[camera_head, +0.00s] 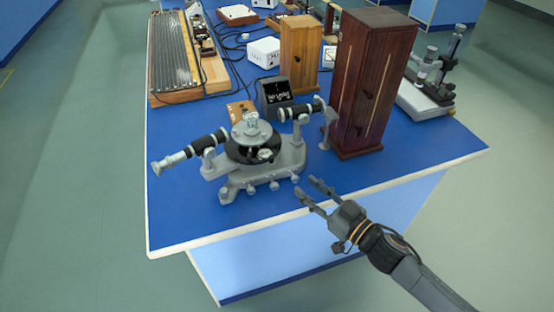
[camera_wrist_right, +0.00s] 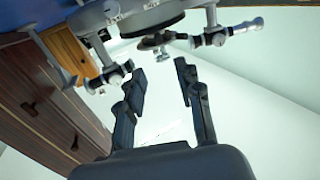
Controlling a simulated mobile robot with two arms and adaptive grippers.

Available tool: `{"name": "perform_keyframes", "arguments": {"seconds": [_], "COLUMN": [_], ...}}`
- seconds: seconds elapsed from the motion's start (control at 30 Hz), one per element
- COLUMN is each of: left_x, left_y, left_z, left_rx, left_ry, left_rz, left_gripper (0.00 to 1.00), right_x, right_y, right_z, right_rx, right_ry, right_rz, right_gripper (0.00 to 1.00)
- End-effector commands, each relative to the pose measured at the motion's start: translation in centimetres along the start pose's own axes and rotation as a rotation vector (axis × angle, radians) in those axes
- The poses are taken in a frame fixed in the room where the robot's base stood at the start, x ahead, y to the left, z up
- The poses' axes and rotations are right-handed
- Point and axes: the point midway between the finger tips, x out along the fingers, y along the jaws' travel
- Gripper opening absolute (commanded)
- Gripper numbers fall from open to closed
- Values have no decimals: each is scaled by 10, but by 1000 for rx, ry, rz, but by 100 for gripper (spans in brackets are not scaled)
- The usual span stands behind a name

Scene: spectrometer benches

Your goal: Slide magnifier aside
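A grey and black spectrometer (camera_head: 272,176) stands near the front edge of the blue bench, with a telescope tube at each side and a round black disc in the middle. A small round piece (camera_head: 265,155) on the front of the disc looks like the magnifier; it also shows in the right wrist view (camera_wrist_right: 152,41), beyond the fingers. My right gripper (camera_head: 306,187) is open and empty, in front of and to the right of the spectrometer base, apart from it. In the right wrist view its fingers (camera_wrist_right: 160,75) are spread with nothing between them. My left gripper is out of view.
A tall dark wooden cabinet (camera_head: 367,85) stands right of the spectrometer, with a lighter wooden box (camera_head: 300,55) behind it. A black device (camera_head: 276,97) sits behind the spectrometer. A microscope-like instrument (camera_head: 428,85) stands at the right. The bench's front right corner is clear.

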Motion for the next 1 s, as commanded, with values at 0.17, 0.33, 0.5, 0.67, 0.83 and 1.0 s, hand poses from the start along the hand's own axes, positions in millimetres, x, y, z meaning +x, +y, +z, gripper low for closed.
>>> {"name": "perform_keyframes", "arguments": {"seconds": [0.17,0.33,0.5,0.67,0.83,1.0], "left_x": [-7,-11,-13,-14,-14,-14], "left_y": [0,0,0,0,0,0], "left_z": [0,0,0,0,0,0], "left_rx": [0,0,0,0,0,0], "left_ry": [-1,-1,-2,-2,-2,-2], "left_rz": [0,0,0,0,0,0], "left_gripper": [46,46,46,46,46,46], "right_x": [33,70,102,121,129,130], "right_y": [1,1,1,2,1,1], "right_z": [-4,-3,-2,-1,0,0], "right_rx": [-1,-1,-1,-1,-1,-1], "right_ry": [4,3,1,0,-1,-1], "right_rz": [3,3,3,5,5,4], "right_gripper": [35,35,35,35,35,35]}}
